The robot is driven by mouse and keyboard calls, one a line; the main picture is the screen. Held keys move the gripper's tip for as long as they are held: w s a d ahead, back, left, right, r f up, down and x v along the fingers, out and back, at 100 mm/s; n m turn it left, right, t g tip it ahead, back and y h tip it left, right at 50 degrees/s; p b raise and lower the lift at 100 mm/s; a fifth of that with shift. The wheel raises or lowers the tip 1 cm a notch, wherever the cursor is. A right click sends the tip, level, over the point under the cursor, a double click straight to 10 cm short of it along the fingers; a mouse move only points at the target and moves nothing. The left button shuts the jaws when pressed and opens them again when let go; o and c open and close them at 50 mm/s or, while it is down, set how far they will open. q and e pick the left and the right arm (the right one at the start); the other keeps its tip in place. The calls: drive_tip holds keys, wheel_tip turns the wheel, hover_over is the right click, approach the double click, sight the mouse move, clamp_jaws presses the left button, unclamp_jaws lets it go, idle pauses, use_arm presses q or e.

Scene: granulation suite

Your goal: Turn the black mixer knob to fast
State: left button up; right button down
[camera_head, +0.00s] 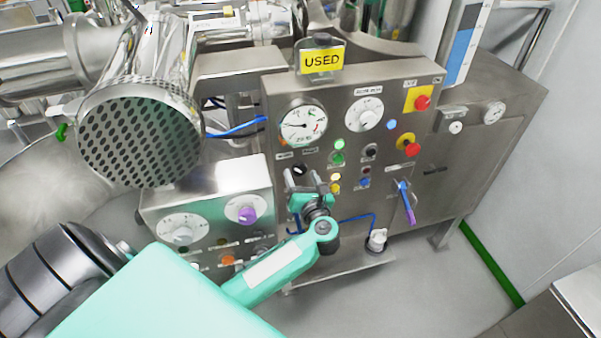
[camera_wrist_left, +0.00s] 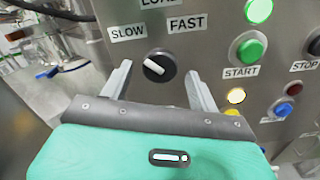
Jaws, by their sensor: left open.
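The black mixer knob (camera_wrist_left: 160,66) sits on the steel panel below the SLOW label (camera_wrist_left: 128,32) and the FAST label (camera_wrist_left: 186,23). Its white mark slants up to the left, on the SLOW side. In the head view the knob (camera_head: 299,170) shows small, just above the left fingers. My left gripper (camera_head: 307,180) is open in front of the panel. In the wrist view its two fingers (camera_wrist_left: 158,74) stand on either side of the knob, with gaps on both sides. I cannot tell how far the fingertips are from the panel. My right gripper is not in view.
A green START button (camera_wrist_left: 249,49) and a lit yellow lamp (camera_wrist_left: 236,96) are right of the knob.

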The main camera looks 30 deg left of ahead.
use_arm(q)
drive_tip(key=shift+x, duration=0.85)
drive_tip(key=shift+c, duration=0.4)
drive_tip(key=c, duration=0.9)
